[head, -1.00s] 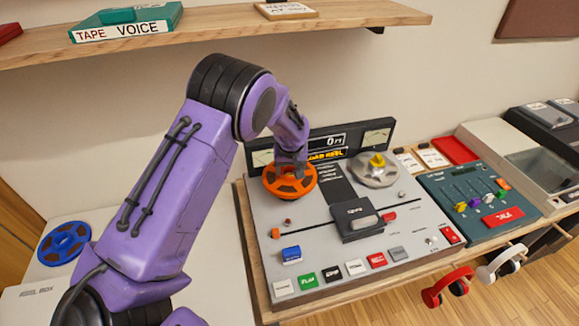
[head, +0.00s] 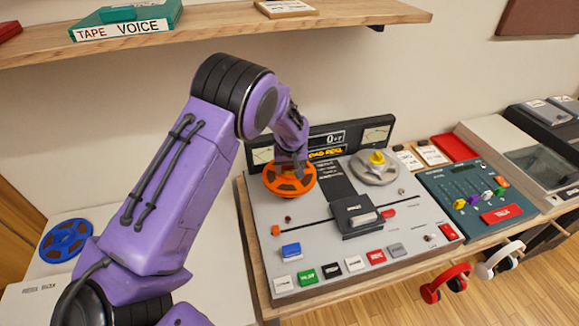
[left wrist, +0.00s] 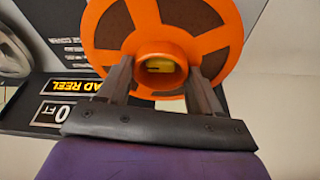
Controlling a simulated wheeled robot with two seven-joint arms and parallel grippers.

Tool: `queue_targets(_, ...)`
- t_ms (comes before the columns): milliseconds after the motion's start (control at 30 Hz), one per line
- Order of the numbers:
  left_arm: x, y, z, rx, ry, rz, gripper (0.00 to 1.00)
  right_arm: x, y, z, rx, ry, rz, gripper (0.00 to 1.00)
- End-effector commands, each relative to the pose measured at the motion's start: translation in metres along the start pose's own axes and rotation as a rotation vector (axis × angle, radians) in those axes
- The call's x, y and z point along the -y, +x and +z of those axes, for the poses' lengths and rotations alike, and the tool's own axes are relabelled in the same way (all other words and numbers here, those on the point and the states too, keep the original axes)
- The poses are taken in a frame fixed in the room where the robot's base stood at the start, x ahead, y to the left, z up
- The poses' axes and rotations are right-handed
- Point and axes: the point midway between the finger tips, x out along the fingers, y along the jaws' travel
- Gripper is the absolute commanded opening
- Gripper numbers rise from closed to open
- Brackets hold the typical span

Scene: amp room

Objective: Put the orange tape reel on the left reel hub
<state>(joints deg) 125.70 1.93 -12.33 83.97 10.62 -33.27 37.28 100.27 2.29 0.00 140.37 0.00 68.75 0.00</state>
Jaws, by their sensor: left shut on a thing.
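The orange tape reel (head: 289,180) is at the left hub position of the grey tape machine (head: 410,217). My left gripper (head: 290,163) is above it, shut on the reel's raised centre collar. In the left wrist view the orange reel (left wrist: 160,40) fills the top, with one finger on each side of its collar. Something yellow shows inside the collar's hole. The left hub itself is hidden under the reel, and I cannot tell whether the reel is fully seated. The right hub (head: 376,160) has a yellow centre on a silver disc. My right gripper is not in view.
A blue reel (head: 65,243) lies on the white surface at the left. The machine's display panel (head: 325,140) stands behind the hubs. A teal mixer (head: 478,195) is to the right. Red and white headphones (head: 445,283) hang at the front edge. A shelf (head: 220,30) runs above.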

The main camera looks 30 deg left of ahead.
Motion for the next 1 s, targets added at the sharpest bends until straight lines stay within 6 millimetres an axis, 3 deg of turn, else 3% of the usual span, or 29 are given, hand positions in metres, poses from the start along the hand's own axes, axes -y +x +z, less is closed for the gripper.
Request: queue_targets(1000,0.000,0.015,0.004,-0.001,0.000,0.001,0.21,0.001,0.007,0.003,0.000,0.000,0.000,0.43)
